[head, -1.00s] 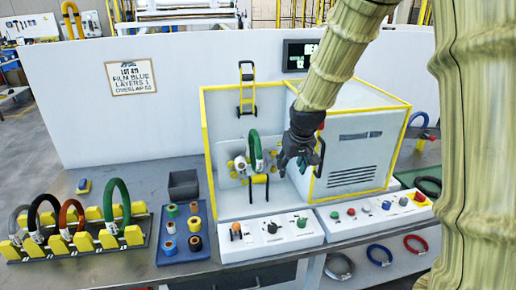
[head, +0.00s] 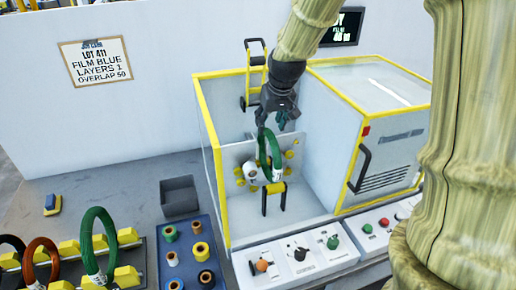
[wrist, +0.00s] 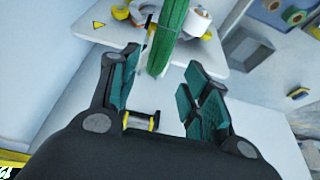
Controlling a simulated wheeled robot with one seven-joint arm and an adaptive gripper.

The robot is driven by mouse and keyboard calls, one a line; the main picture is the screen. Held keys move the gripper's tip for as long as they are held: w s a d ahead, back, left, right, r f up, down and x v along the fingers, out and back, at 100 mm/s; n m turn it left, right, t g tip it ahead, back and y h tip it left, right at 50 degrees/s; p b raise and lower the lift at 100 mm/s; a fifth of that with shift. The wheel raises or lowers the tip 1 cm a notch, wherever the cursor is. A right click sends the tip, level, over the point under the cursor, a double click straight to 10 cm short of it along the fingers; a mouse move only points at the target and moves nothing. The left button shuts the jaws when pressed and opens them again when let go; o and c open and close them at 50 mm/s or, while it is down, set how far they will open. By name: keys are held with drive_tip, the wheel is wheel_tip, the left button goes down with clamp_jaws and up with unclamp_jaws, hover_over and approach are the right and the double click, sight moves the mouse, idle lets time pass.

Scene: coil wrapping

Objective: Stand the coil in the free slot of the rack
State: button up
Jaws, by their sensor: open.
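A green coil (head: 264,150) stands upright in the open wrapping machine, by a white film roll (head: 250,172) and yellow rollers. My gripper (head: 273,120) is open just above the coil's top. In the wrist view the coil (wrist: 168,38) lies ahead between the spread fingertips (wrist: 160,62), and the fingers are not closed on it. Whether either finger touches it, I cannot tell. The rack (head: 127,277) with yellow blocks stands at the lower left, holding a green coil (head: 86,235), an orange one (head: 30,258) and a dark one. It is cut off by the frame, and its free slot is not clear.
A blue tray (head: 222,277) with several small rolls lies between rack and machine. A grey bin (head: 179,196) stands behind it. The yellow-framed machine housing (head: 370,140) rises close to the right of my gripper. Control boxes (head: 296,258) line the front.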

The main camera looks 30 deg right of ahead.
sight(272, 134)
drive_tip(key=shift+s+d+f, duration=0.1)
drive_tip(key=shift+s+f, duration=0.35)
drive_tip(key=shift+s+d+f+p, duration=0.15)
drive_tip(key=shift+s+f+p, duration=0.1)
drive_tip(key=shift+s, duration=0.1)
drive_tip(key=shift+s+d+f+p, duration=0.1)
drive_tip(key=shift+s+d+p, duration=0.1)
drive_tip(key=shift+s, duration=0.15)
drive_tip(key=w+f, duration=0.1)
drive_tip(key=w, duration=0.1)
drive_tip(key=w+f, duration=0.1)
drive_tip(key=f, duration=0.1)
drive_tip(key=shift+w+a+f, duration=0.1)
drive_tip(key=shift+w, duration=0.25)
drive_tip(key=shift+s+p, duration=0.55)
drive_tip(key=shift+s, duration=0.05)
drive_tip(key=shift+s+f, duration=0.1)
drive_tip(key=shift+f, duration=0.15)
drive_tip(key=x, duration=0.2)
drive_tip(key=p+x, duration=0.1)
drive_tip(key=x, duration=0.1)
drive_tip(key=shift+w+a, duration=0.15)
drive_tip(key=shift+w, duration=0.3)
drive_tip(key=shift+s, duration=0.15)
drive_tip(key=c, duration=0.9)
clamp_jaws()
